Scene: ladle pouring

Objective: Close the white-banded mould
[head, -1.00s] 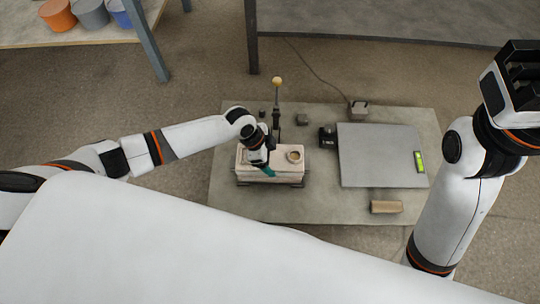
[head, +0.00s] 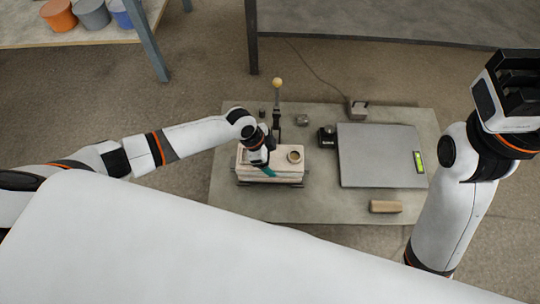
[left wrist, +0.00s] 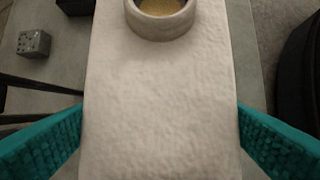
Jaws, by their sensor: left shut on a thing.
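The mould (head: 282,173) is a pale, sand-coloured block on the low grey table, with a round pouring cup (head: 294,155) on its top right. No white band can be made out. My left gripper (head: 266,170) is shut on the pale upper block; its teal fingers are on both sides of it. In the left wrist view the block's flat top (left wrist: 160,105) fills the middle, with the cup (left wrist: 160,15) at the top edge. Whether the upper block touches the part below is hard to tell. My right gripper (head: 518,80) is raised at the far right, away from the mould.
An upright lever with a round knob (head: 277,83) stands just behind the mould. To the right lie a grey plate (head: 378,155) with a green-lit display, a small black device (head: 327,137) and a tan block (head: 385,207). A small grey cube (head: 302,120) sits behind.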

